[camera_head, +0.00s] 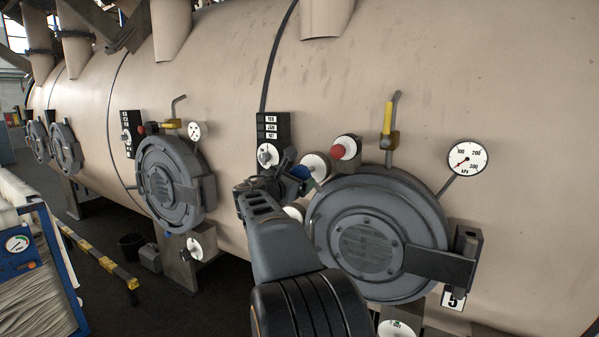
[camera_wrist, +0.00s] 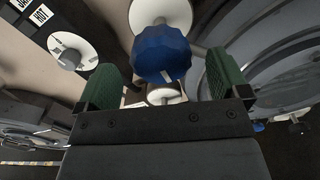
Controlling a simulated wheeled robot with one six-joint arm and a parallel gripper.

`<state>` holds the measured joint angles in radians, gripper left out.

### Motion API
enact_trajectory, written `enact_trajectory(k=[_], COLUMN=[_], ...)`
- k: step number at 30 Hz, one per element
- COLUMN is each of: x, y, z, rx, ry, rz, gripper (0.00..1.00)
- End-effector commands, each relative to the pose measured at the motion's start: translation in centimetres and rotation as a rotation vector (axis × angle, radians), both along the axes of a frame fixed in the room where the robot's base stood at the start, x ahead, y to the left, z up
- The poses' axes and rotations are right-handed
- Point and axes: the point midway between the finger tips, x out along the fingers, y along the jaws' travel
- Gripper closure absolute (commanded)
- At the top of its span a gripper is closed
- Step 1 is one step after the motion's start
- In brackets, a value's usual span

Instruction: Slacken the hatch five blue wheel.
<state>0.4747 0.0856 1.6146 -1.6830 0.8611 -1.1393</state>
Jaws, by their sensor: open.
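The hatch five blue wheel (camera_head: 300,172) is a small faceted knob on a pale round base, left of the large grey round hatch (camera_head: 372,240) with the number plate 5 (camera_head: 454,300). In the wrist view the blue wheel (camera_wrist: 162,52) lies between the two green finger pads, with a gap on each side. My gripper (camera_wrist: 163,82) is open and holds nothing. In the head view my gripper (camera_head: 278,186) is at the wheel's left and partly hides its surroundings. A pale stripe shows on the wheel's lower edge.
A red knob (camera_head: 338,152) sits just right of the blue wheel. A black panel with a white dial (camera_head: 267,155) is close on the left. A yellow-handled valve (camera_head: 388,118) and a pressure gauge (camera_head: 467,158) are above the hatch. Another hatch (camera_head: 170,185) stands further left.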

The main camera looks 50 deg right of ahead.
Motion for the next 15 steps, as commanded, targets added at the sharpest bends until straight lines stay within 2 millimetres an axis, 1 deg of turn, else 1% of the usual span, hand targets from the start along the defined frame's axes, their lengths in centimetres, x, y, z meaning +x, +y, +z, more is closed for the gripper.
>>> enact_trajectory(k=[1, 6, 10, 15], x=[0.1, 0.6, 0.7, 0.8], y=[-0.8, -2.4, -3.0, -3.2], z=[0.1, 0.1, 0.0, 0.0], rx=[0.001, 0.0, 0.001, 0.0], ry=[0.001, -0.001, 0.0, -0.001], rz=[-0.003, -0.001, 0.0, 0.0], gripper=[0.07, 0.07, 0.07, 0.07])
